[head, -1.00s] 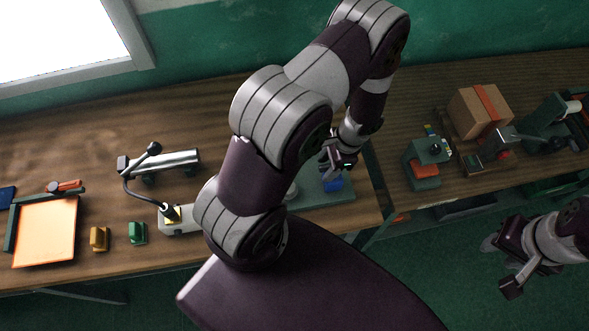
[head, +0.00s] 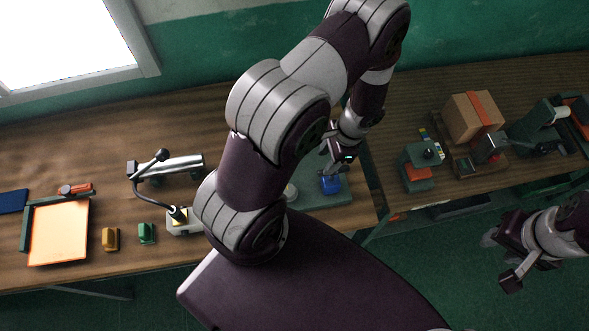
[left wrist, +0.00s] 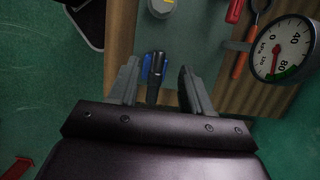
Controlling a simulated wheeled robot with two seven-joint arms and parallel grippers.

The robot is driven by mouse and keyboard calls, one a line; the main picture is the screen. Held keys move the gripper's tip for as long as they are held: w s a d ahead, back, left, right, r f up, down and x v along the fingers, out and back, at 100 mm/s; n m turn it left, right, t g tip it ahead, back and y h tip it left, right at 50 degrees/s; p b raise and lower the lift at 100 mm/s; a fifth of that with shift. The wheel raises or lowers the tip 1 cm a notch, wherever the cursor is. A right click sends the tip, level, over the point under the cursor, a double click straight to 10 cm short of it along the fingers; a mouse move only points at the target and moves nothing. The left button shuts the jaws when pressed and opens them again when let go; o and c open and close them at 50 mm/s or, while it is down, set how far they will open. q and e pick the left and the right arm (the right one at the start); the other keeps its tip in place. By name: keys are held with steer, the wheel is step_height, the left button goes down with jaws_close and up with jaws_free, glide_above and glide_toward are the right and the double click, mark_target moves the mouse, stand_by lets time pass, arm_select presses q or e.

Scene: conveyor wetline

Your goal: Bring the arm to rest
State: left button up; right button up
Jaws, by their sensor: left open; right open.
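My left gripper (head: 338,160) is at the end of the large arm that crosses the middle of the head view. It is open, just beyond a blue block-like object (head: 331,185) on a grey-green plate (head: 322,202). In the left wrist view, the open jaws (left wrist: 157,88) point toward a blue object (left wrist: 146,66) with a dark bar in front of it. I see nothing held between the jaws. My right gripper (head: 502,264) is open and empty over the floor at the lower right.
The left bench carries an orange tray (head: 60,232), yellow (head: 111,239) and green (head: 147,233) blocks and a lamp-like device (head: 178,166). The right bench holds a cardboard box (head: 470,118) and a green press (head: 418,166). A gauge (left wrist: 284,47) shows in the wrist view.

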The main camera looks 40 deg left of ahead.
arm_select(q)
steer(key=shift+f, duration=0.1)
stand_by(0.3)
steer(key=s+r+n+t+b, duration=0.1)
steer(key=n+b, duration=0.1)
steer(key=b, duration=0.3)
steer(key=s+d+n+t+h+b, duration=0.1)
steer(key=s+n+b, duration=0.1)
steer(key=b, duration=0.4)
steer(key=s+d+r+n+t+h+b, duration=0.1)
steer(key=n+t+b, duration=0.1)
steer(key=b, duration=0.4)
steer(key=shift+s+d+r+n, duration=0.15)
steer(key=shift+r+n, duration=0.2)
steer(key=shift+n, duration=0.55)
steer(key=shift+s, duration=0.1)
